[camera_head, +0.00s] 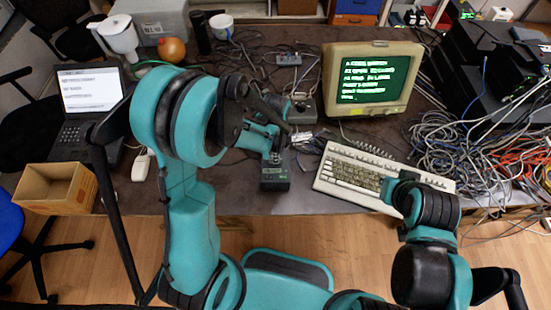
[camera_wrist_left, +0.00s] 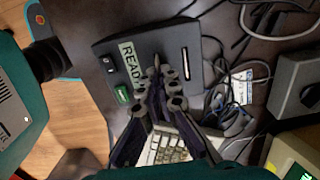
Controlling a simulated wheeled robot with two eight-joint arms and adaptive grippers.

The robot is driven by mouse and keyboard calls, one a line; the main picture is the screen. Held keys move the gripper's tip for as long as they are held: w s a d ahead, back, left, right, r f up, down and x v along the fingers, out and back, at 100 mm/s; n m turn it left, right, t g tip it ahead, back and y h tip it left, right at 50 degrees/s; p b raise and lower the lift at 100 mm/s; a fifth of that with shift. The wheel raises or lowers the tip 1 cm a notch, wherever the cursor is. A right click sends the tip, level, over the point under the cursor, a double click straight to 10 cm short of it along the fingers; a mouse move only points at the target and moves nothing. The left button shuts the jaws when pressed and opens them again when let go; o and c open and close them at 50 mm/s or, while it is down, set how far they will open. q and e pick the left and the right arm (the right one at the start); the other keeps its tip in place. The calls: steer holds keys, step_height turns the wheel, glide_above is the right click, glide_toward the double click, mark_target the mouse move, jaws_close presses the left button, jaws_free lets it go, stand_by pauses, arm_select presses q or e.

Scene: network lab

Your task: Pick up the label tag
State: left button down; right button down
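The label tag (camera_wrist_left: 131,62) is a pale green strip with dark letters reading "READ". In the left wrist view it lies against the top of a dark box (camera_wrist_left: 110,48), and its lower end is hidden behind my fingers. My left gripper (camera_wrist_left: 157,72) points at that end, with its fingertips close together. I cannot tell whether they pinch the tag. In the head view my left gripper (camera_head: 277,155) is over the dark box (camera_head: 275,180) near the table's front edge, and the tag cannot be made out. My right arm is at the lower right; its fingers cannot be seen.
A beige keyboard (camera_head: 350,175) lies right of the box, with a CRT monitor (camera_head: 372,78) behind it. Tangled cables (camera_head: 455,145) cover the right side. A laptop (camera_head: 90,95), a mouse (camera_head: 141,165) and an open cardboard box (camera_head: 55,188) are at the left.

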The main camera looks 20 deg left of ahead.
arm_select(q)
step_height(320, 180, up, 4)
steer(key=shift+r+p, duration=0.25)
steer(key=shift+p, duration=0.75)
steer(key=s+d+r+p, duration=0.2)
steer(key=d+r+p, duration=0.4)
steer(key=d+r, duration=0.5)
steer(key=shift+s+d, duration=0.2)
steer(key=shift+s, duration=0.1)
